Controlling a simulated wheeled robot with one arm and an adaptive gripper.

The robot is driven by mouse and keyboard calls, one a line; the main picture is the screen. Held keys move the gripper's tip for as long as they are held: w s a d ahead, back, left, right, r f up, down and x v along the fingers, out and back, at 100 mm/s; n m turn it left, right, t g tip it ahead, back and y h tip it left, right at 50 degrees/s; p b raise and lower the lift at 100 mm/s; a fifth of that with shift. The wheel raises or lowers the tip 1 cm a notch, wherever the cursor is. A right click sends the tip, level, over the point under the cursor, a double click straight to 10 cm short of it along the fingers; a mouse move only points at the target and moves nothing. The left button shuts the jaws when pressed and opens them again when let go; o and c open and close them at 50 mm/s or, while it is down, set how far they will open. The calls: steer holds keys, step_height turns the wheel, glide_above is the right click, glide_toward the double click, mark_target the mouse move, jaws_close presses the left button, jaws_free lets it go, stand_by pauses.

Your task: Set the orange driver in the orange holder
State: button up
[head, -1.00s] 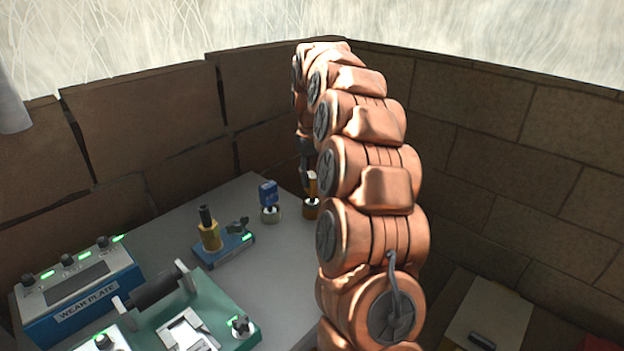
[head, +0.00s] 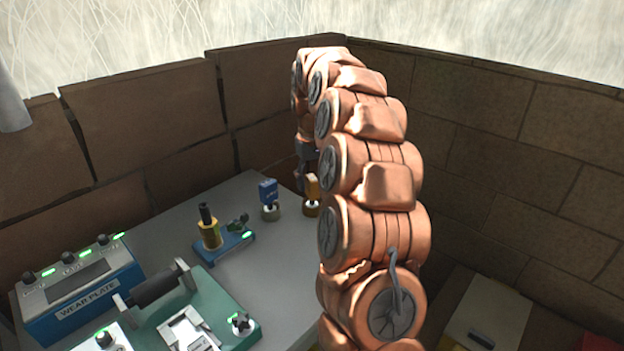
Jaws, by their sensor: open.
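The orange driver (head: 312,187) stands upright with its lower end at the orange holder (head: 311,209), near the far right corner of the grey table; it looks seated in the holder. My gripper (head: 302,182) is open, just left of the driver's handle and partly hidden by my copper arm. A small gap seems to show between the visible finger and the handle, but I cannot tell whether they touch. The second finger is not clearly visible.
A blue driver (head: 268,192) stands in its own pale holder (head: 270,213) to the left. A blue fixture (head: 225,247) with a yellow and black knob is nearer. A WEAR PLATE box (head: 80,285) and green device (head: 225,300) fill the front left. Brick walls enclose the table.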

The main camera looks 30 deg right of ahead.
step_height(320, 180, up, 8)
steer(key=shift+f+b, duration=0.1)
steer(key=shift+b, duration=0.2)
step_height(320, 180, up, 4)
steer(key=shift+s+a+r+p, duration=0.15)
steer(key=shift+r+p, duration=0.1)
steer(key=shift+p, duration=0.15)
stand_by(0.3)
